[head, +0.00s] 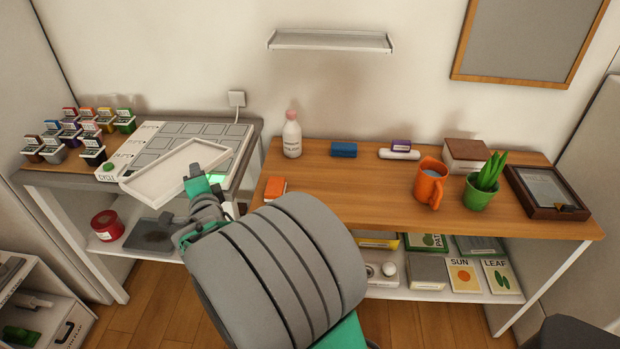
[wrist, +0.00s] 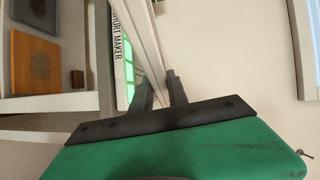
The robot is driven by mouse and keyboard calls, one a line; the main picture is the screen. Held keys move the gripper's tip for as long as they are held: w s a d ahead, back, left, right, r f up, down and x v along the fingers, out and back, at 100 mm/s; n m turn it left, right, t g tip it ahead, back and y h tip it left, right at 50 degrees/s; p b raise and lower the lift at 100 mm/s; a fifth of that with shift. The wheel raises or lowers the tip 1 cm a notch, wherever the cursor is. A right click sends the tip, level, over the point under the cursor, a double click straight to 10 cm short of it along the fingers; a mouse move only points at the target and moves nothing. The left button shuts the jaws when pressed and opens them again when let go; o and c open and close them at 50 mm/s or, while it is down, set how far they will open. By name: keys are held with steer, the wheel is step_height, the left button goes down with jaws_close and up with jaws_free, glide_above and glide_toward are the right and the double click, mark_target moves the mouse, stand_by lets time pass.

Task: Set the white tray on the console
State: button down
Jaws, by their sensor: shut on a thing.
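The white tray (head: 160,178) is a shallow rectangle with a raised rim. It is held out over the left part of the scene, slightly tilted. My gripper (head: 196,178) is shut on its near right edge. In the wrist view the tray's edge (wrist: 148,45) runs between the two fingers of my gripper (wrist: 163,92). A white panel with grey squares and a green button, seemingly the console (head: 205,131), lies on the left grey-topped table. The tray covers its near part in the head view, and I cannot tell whether they touch.
Several coloured ink-like bottles (head: 85,130) stand left of the panel. The wooden desk (head: 340,185) to the right holds a white bottle (head: 292,136), an orange mug (head: 430,186) and a green potted plant (head: 484,186). A small wall shelf (head: 330,41) is empty.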

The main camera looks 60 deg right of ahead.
steer(key=s+d+m+g+h+b, duration=0.5)
steer(key=s+d, duration=0.5)
steer(key=d, duration=0.6)
steer(key=s+d+f+m+g+b, duration=0.1)
steer(key=s+d+m+g, duration=0.3)
steer(key=s, duration=0.5)
steer(key=s+d+f+m+g, duration=0.15)
steer(key=s+d+g, duration=0.25)
steer(key=s+g, duration=0.4)
steer(key=shift+m+t+h, duration=0.3)
steer(key=shift+m+t, duration=0.15)
steer(key=shift+t, duration=0.35)
steer(key=f+b, duration=0.1)
steer(key=f, duration=0.1)
steer(key=d+f+b, duration=0.1)
steer(key=f, duration=0.2)
steer(key=w+d+f+b, duration=0.1)
steer(key=f, duration=0.2)
steer(key=shift+d, duration=0.15)
steer(key=shift+f+b, duration=0.7)
steer(key=shift+b, duration=0.4)
steer(key=shift+r, duration=0.1)
steer(key=c, duration=1.2)
jaws_free()
steer(key=shift+o, duration=0.3)
